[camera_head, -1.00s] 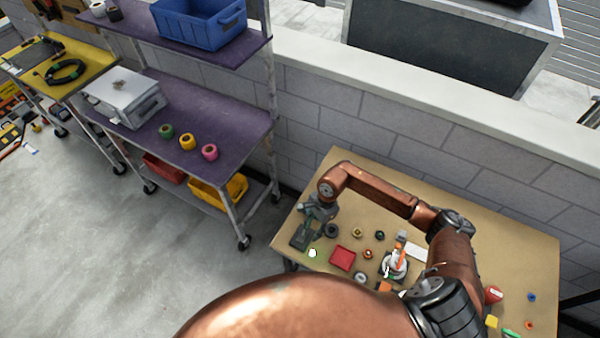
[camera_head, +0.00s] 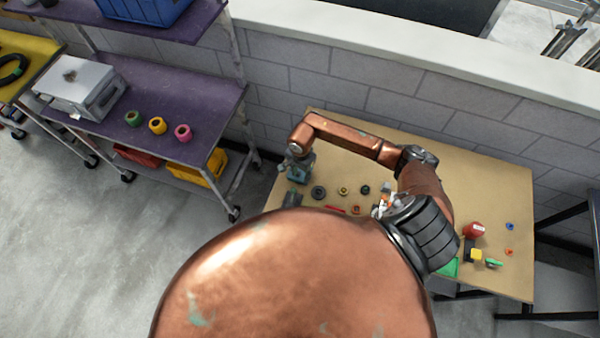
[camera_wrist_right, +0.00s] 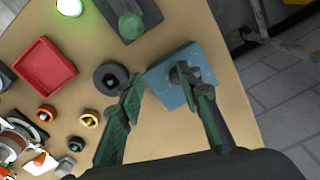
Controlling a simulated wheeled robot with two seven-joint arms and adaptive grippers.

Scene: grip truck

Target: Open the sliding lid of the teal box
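The teal box (camera_wrist_right: 205,72) sits on the tan table in the right wrist view. In the head view only a small teal patch shows beneath my right gripper (camera_head: 298,168), at the table's left end. In the wrist view my right gripper (camera_wrist_right: 160,82) is open, its fingers apart. One finger is at the box's left side; the other reaches over its top, by a dark round part (camera_wrist_right: 182,72). I cannot tell whether that part is a knob or whether the finger touches it. The lid's edges are not clear. My left gripper is not in view.
A black ring (camera_wrist_right: 111,78) lies close left of the box. A dark block with a green button (camera_wrist_right: 131,26) and a red tray (camera_wrist_right: 45,67) are nearby. Several small parts lie further left. The table edge is just right of the box.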

